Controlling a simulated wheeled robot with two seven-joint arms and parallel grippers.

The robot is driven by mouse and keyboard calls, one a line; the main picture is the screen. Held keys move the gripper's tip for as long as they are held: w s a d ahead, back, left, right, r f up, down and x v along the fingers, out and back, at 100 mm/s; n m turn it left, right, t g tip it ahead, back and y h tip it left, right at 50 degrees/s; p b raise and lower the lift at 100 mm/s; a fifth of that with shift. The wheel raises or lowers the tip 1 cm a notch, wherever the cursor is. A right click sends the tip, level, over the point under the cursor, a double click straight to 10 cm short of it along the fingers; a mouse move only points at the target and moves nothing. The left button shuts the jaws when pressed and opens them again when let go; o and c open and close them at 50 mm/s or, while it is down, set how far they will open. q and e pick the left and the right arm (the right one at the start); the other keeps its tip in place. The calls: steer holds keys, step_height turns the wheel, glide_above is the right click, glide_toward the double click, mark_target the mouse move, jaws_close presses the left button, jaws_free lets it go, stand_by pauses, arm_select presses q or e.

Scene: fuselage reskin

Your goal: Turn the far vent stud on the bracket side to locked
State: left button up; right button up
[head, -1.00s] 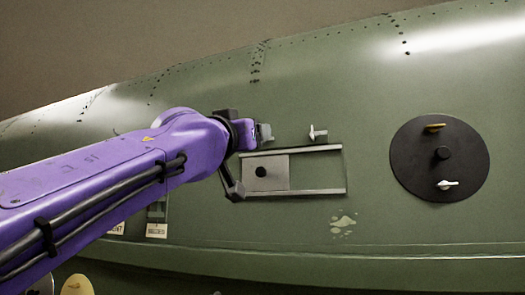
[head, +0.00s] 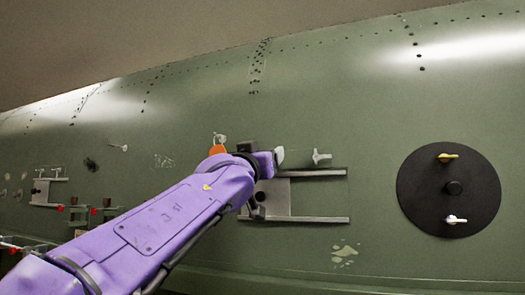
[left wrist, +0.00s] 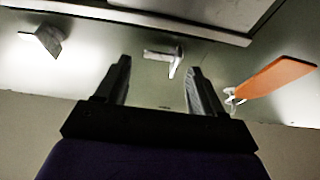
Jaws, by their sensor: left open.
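My left gripper (head: 270,162) reaches in from the left to the green fuselage skin, above the sliding-panel frame (head: 320,219). In the left wrist view its two dark fingers (left wrist: 158,82) are open with nothing between them. A pale T-handled stud (left wrist: 165,54) lies just beyond the fingertips, between their lines, with its handle roughly crosswise. A grey angled bracket-like piece (left wrist: 42,40) is at the left of that view. An orange tag (left wrist: 275,78) with a pale fitting is at the right. In the head view a white stud (head: 321,157) stands right of the gripper. My arm hides part of the area.
A black disc (head: 425,197) with a yellow handle (head: 447,157) and a white handle (head: 455,220) is at the right. The orange tag (head: 217,150) is partly behind my wrist. Small red-marked fittings (head: 93,211) are at left. Skin above the gripper is clear.

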arm_select(q)
steer(key=shift+f, duration=0.1)
steer(key=c, duration=1.1)
steer(key=shift+o, duration=0.2)
steer(key=shift+w, duration=0.1)
steer(key=shift+m+h, duration=0.3)
steer(key=shift+m, duration=0.3)
steer(key=shift+f+m+g+h, duration=0.15)
steer(key=shift+m+g+h, duration=0.4)
steer(key=shift+m, duration=0.9)
steer(key=shift+f+m+g+h, duration=0.15)
steer(key=shift+m+g+h, duration=0.4)
steer(key=shift+m, duration=0.95)
steer(key=shift+f+m+g+h, duration=0.25)
steer(key=shift+m+h, duration=0.45)
steer(key=shift+m, duration=0.75)
steer(key=shift+r, duration=0.1)
steer(key=o, duration=1.1)
steer(key=shift+c, duration=0.2)
